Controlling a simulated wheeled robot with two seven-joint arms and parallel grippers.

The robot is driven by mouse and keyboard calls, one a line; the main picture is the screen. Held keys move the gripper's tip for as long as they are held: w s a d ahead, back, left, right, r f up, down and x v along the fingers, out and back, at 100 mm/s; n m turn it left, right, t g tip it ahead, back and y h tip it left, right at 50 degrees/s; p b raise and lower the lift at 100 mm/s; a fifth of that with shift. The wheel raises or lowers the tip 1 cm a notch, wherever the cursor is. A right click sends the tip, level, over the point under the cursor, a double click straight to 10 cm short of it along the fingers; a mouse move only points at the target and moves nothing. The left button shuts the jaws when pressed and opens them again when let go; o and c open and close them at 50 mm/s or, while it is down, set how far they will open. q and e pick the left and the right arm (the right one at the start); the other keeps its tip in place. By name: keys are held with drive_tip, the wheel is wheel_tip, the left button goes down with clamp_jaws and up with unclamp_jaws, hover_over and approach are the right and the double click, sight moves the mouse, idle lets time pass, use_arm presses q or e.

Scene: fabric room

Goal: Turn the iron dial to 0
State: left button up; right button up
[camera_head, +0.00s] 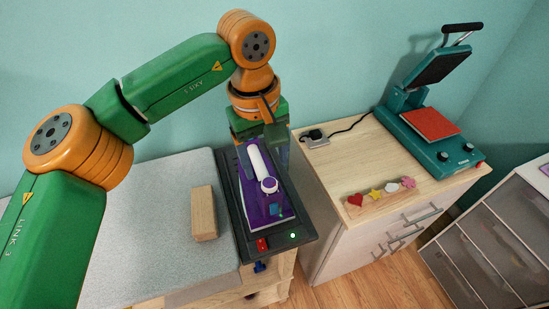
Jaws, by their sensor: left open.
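The iron (252,198) is purple with a white handle and lies on a dark tray-like stand (237,222). A round white knob (270,185) at the handle's near end looks like the dial; its marks are too small to read. My left gripper (276,143) is open at the far end of the iron, close above the handle's far end. I cannot tell whether it touches the iron. Its fingers are partly hidden by its own body. My right gripper is not in view.
The stand sits at the right end of a grey padded ironing table (150,215). A wooden block (204,213) lies left of the iron. On the right, a cabinet (365,165) holds a teal heat press (425,140) and a strip with colored shapes (380,196).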

sight(269, 183)
use_arm(q)
drive_tip(key=f, duration=0.2)
drive_tip(key=s+f, duration=0.1)
drive_tip(key=f, duration=0.1)
drive_tip(key=shift+p, duration=0.4)
drive_tip(key=shift+w+d+f, duration=0.15)
drive_tip(key=shift+w+f, duration=0.2)
drive_tip(key=shift+s+r, duration=0.1)
clamp_jaws()
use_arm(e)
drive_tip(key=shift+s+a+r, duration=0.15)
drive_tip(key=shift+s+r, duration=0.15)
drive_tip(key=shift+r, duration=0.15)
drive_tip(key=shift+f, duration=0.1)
